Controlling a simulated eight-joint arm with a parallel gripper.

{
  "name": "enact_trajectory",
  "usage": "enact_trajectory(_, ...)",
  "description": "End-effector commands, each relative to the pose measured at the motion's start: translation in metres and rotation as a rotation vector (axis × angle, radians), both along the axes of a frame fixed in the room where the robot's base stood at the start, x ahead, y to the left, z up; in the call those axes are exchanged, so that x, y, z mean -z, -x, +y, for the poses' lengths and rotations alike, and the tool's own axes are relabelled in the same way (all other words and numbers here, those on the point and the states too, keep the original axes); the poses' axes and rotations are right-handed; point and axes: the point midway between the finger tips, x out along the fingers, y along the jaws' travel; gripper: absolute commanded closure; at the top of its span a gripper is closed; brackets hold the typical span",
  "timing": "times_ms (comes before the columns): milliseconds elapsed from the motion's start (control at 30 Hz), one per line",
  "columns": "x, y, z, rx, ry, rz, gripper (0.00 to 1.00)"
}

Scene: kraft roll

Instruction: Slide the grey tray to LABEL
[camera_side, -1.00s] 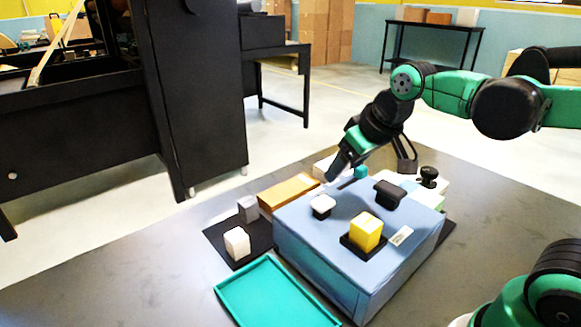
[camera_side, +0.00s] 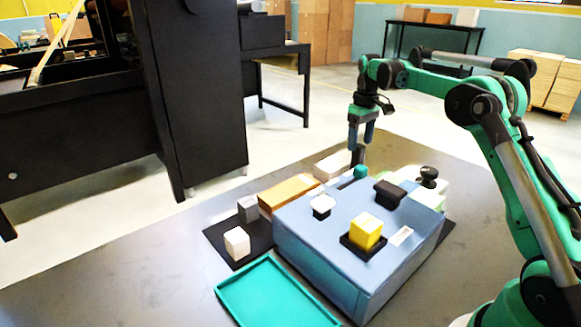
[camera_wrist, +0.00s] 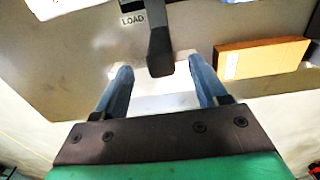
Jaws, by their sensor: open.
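My gripper (camera_side: 360,138) points straight down over the far edge of the blue-grey box, its two blue fingers apart. In the wrist view my gripper (camera_wrist: 160,68) is open, with a dark upright post (camera_wrist: 158,42) showing between its fingers. I cannot tell whether they touch it. The side view shows a dark post (camera_side: 358,155) just below the fingertips, above a small teal piece (camera_side: 361,172). I cannot pick out the grey tray with certainty or read a LABEL marking. A sign reading LOAD (camera_wrist: 132,20) lies left of the post in the wrist view.
The blue-grey box (camera_side: 310,262) carries a yellow block (camera_side: 366,231), a white-topped piece (camera_side: 321,204) and dark knobs. A teal tray (camera_side: 222,292) lies in front. A brown box (camera_side: 288,193) and white block (camera_side: 237,242) stand left. The table's left front is clear.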

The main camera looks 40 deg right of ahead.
Motion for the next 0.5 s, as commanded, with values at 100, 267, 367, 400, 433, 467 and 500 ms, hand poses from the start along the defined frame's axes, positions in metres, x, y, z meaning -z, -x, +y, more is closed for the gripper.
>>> enact_trajectory(100,0.016,0.0,0.0,0.0,0.0,0.0,0.34)
enact_trajectory(267,0.037,0.0,0.0,0.0,0.0,-0.001,0.34)
enact_trajectory(367,0.046,0.0,0.001,0.0,0.001,-0.001,0.34)
enact_trajectory(400,0.048,0.0,0.001,0.0,0.001,-0.001,0.34)
enact_trajectory(433,0.049,0.0,0.001,0.0,0.001,-0.001,0.34)
enact_trajectory(467,0.05,0.0,0.001,0.0,0.001,-0.001,0.34)
enact_trajectory(500,0.05,0.0,0.001,0.0,0.001,-0.001,0.34)
